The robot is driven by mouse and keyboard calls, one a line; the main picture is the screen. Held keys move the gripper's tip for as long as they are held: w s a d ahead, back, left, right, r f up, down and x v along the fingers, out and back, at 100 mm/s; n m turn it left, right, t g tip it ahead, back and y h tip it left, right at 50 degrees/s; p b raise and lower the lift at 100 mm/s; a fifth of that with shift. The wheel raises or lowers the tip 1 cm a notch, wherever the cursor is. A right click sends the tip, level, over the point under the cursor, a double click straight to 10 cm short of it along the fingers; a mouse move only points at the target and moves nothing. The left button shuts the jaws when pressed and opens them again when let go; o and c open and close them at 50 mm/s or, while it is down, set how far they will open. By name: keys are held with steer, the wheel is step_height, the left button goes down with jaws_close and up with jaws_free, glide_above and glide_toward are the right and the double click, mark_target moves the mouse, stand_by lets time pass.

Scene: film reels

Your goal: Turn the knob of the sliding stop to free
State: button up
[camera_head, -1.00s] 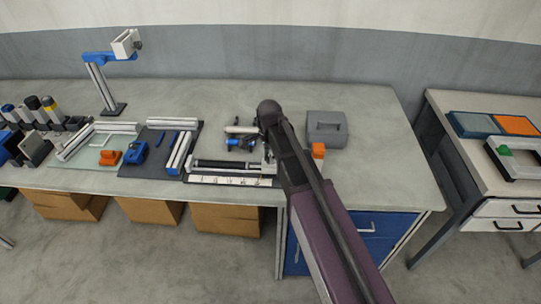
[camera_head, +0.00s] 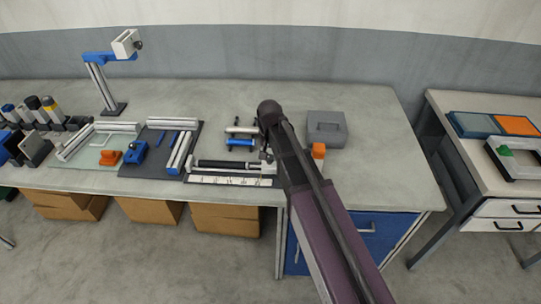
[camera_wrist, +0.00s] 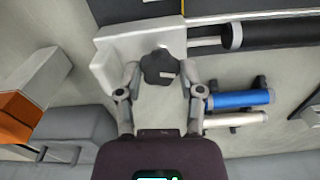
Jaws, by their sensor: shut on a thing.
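The sliding stop is a light grey block (camera_wrist: 112,58) at the top of the wrist view. Its dark lobed knob (camera_wrist: 158,66) carries a small pale mark on its lower right side. My gripper (camera_wrist: 160,73) has one finger on each side of the knob and is shut on it. In the head view my arm hides the knob and most of my gripper. The black rod (camera_head: 220,163) runs left from the stop, above a white scale strip (camera_head: 230,181). The knob's setting cannot be read.
A blue cylinder (camera_head: 240,142) and a whitish cylinder (camera_head: 242,130) lie behind the rod. A grey case (camera_head: 326,128) and an orange block (camera_head: 318,151) stand right of my arm. Bench to their right is clear. Frames and blue and orange parts fill the left.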

steer(key=n, duration=0.5)
steer(key=shift+s+n, duration=0.2)
steer(key=shift+n, duration=0.1)
steer(key=n, duration=0.5)
steer(key=shift+n, duration=0.3)
steer(key=n, duration=0.5)
steer(key=shift+d, duration=0.1)
steer(key=n, duration=0.5)
steer(key=shift+w, duration=0.1)
steer(key=o, duration=1.2)
steer(key=shift+c, duration=0.2)
steer(key=shift+w+r, duration=0.1)
steer(key=shift+r, duration=0.05)
